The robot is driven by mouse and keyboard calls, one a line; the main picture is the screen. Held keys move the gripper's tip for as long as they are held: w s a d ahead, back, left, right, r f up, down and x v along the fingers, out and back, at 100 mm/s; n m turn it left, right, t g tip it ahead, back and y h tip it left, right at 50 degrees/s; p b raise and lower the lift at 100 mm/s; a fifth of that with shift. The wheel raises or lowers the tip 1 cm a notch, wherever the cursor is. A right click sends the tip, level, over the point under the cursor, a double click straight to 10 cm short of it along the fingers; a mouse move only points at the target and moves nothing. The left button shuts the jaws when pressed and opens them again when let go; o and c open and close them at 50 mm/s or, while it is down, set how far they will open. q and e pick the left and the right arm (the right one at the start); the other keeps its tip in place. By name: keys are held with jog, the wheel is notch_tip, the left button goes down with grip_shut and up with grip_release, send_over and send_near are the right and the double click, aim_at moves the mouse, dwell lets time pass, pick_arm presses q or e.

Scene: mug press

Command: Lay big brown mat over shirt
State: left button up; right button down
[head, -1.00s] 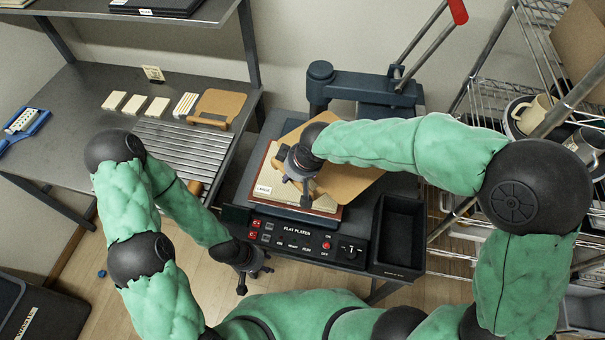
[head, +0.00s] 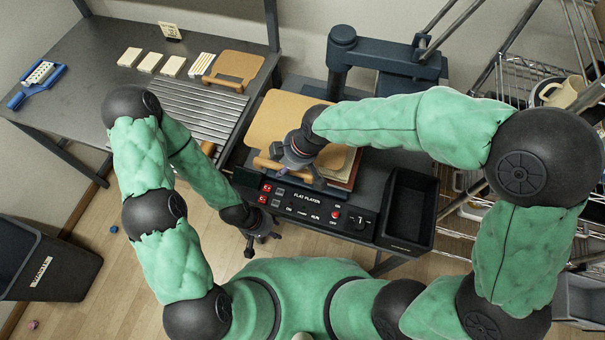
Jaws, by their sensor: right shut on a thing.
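The big brown mat (head: 273,117) is a tan sheet with a wooden handle (head: 267,163) along its near edge. It lies slanted over the left and back part of the press platen. My right gripper (head: 292,170) is shut on the mat near its handle; the fingertips are partly hidden.
The press's control panel (head: 310,207) faces me, with an empty black bin (head: 408,212) at its right. The left table holds a smaller brown mat (head: 236,67), pale blocks (head: 151,62) and a ribbed rack (head: 190,105). A wire shelf stands at right.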

jog(key=w+d+f+b, duration=0.2)
jog(key=d+f+b, duration=0.2)
jog(key=f, duration=0.5)
jog(key=shift+d+b, duration=0.3)
jog(key=shift+b, duration=0.95)
jog(key=shift+r, duration=0.1)
jog(key=c, duration=0.9)
grip_release()
jog(key=shift+s+f, duration=0.1)
jog(key=shift+f, duration=0.1)
